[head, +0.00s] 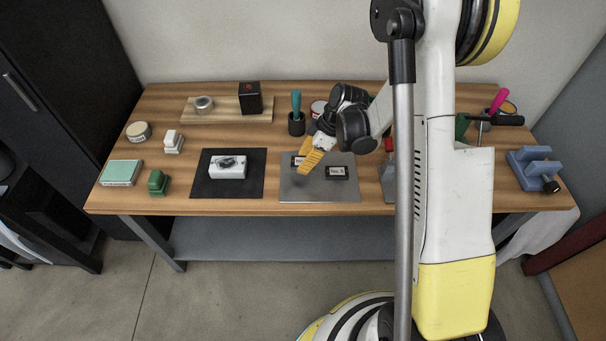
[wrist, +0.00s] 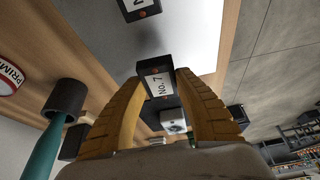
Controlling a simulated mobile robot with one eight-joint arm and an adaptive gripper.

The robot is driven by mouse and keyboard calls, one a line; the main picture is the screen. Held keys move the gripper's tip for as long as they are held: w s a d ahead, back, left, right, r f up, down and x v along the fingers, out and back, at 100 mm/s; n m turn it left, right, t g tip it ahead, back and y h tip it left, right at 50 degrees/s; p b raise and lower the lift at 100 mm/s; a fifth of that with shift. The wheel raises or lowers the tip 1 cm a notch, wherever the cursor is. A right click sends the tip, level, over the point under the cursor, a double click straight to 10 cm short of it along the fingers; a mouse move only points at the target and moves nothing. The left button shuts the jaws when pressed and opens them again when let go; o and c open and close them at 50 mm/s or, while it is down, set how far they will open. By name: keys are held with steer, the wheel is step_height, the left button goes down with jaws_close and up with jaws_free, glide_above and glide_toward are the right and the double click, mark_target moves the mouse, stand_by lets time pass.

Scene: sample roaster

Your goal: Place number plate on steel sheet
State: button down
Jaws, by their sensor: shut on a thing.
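My gripper (head: 306,163), with yellow fingers, is over the left part of the grey steel sheet (head: 312,193). It is shut on a black number plate (head: 296,161) with a white label. In the wrist view this plate (wrist: 158,85) reads "No. 7" and sits between the fingertips (wrist: 157,78). It looks held just above the sheet; I cannot tell whether it touches. A second black number plate (head: 336,173) lies on the right half of the sheet. Part of it shows at the top of the wrist view (wrist: 138,8).
Left of the sheet, a black mat (head: 212,190) bears a white block (head: 228,171). Behind stand a dark cup (head: 296,125) with a teal-handled tool and a wooden board (head: 226,114) with a black box (head: 250,96). A blue block (head: 533,168) is at the right.

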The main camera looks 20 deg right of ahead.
mark_target(302, 175)
steer(key=shift+a+f, duration=0.25)
steer(key=shift+a, duration=0.05)
steer(key=shift+f, duration=0.25)
step_height(302, 175, down, 4)
steer(key=b, duration=0.2)
steer(key=shift+r+b, duration=0.2)
steer(key=shift+b, duration=0.1)
steer(key=shift+r, duration=0.15)
steer(key=c, duration=0.9)
jaws_free()
steer(key=shift+c, duration=0.2)
